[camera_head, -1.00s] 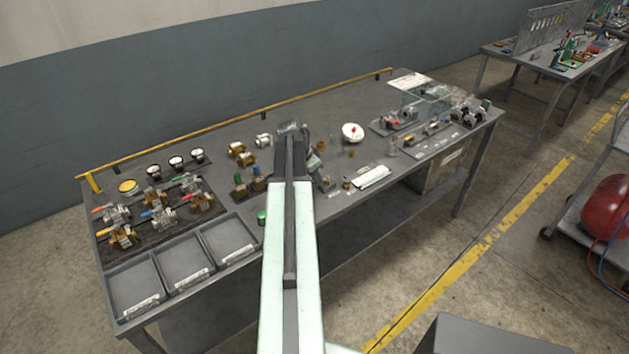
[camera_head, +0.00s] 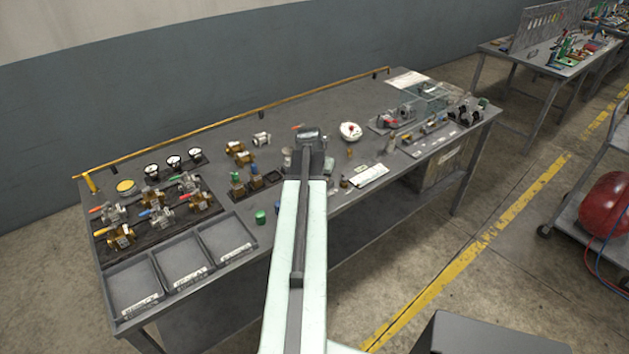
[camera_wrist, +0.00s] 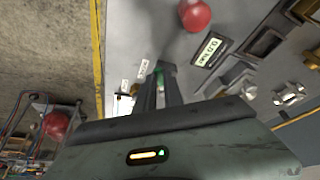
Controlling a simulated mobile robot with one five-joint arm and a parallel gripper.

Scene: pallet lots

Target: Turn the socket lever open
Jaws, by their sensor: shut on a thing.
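My gripper (camera_wrist: 160,88) points down at the bench in the wrist view. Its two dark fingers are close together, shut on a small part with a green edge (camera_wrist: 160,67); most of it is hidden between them. I cannot tell whether this is the socket lever. In the head view my arm covers the gripper and the spot beneath it. A small orange-red tip (camera_head: 297,127) shows just behind the arm's end. No socket lever can be made out with certainty.
A white dish with a red part (camera_head: 350,131) stands right of my arm, and a white labelled strip (camera_head: 370,176) lies near the front edge. Valves (camera_head: 120,236), gauges (camera_head: 174,162) and empty trays (camera_head: 133,287) fill the left. A red ball (camera_wrist: 195,14) shows in the wrist view.

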